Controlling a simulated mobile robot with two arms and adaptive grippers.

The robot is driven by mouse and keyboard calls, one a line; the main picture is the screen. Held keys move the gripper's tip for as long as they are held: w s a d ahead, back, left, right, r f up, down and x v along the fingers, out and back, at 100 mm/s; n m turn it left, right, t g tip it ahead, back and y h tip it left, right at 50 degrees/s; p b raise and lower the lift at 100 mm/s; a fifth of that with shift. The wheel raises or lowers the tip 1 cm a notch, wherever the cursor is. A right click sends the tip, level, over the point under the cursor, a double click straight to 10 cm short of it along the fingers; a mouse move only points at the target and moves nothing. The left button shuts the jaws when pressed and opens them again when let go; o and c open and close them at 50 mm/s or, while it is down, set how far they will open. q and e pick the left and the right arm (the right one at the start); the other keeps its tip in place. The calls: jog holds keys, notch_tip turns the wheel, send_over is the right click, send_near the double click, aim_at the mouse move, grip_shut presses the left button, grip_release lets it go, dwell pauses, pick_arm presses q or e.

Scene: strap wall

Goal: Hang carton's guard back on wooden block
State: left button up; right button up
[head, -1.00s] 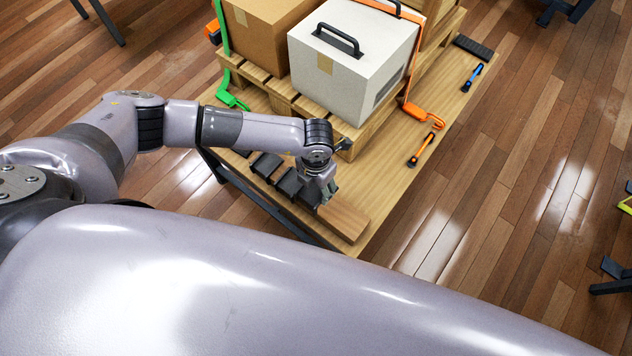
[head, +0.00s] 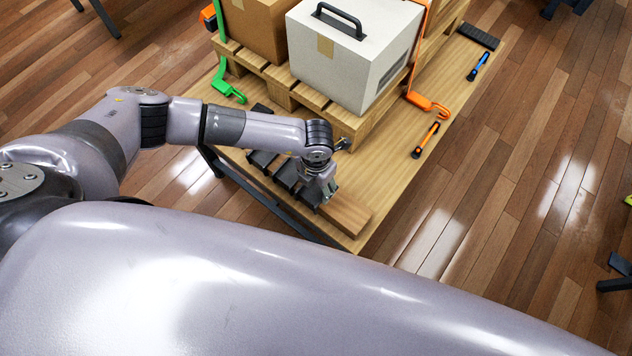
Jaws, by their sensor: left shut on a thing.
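The wooden block (head: 347,214) lies along the near edge of the wooden table. Several dark guards (head: 286,174) sit in a row over it, to the left of its bare right end. My left gripper (head: 327,194) points down at the right end of this row, shut on a dark guard (head: 309,193), which it largely hides. Whether that guard rests fully on the block cannot be told. The white carton (head: 345,70) with a black handle and a brown carton (head: 258,28) stand on the pallet behind. My right gripper is not in view.
The pallet (head: 345,128) is close behind my left wrist. An orange strap with its buckle (head: 428,104) and a green strap end (head: 229,90) hang at its sides. An orange-black tool (head: 426,140) and a blue one (head: 478,66) lie on the table's right side.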

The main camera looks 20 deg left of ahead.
aim_at(316, 188)
pick_arm(q)
jog(key=shift+f+b, duration=1.15)
jog(key=shift+f, duration=0.4)
jog(key=shift+w+f+b, duration=0.15)
jog(key=shift+f+b, duration=0.4)
jog(key=shift+f, duration=0.05)
jog(key=shift+w+d+f, duration=0.1)
jog(key=shift+w, duration=0.1)
jog(key=o, duration=1.2)
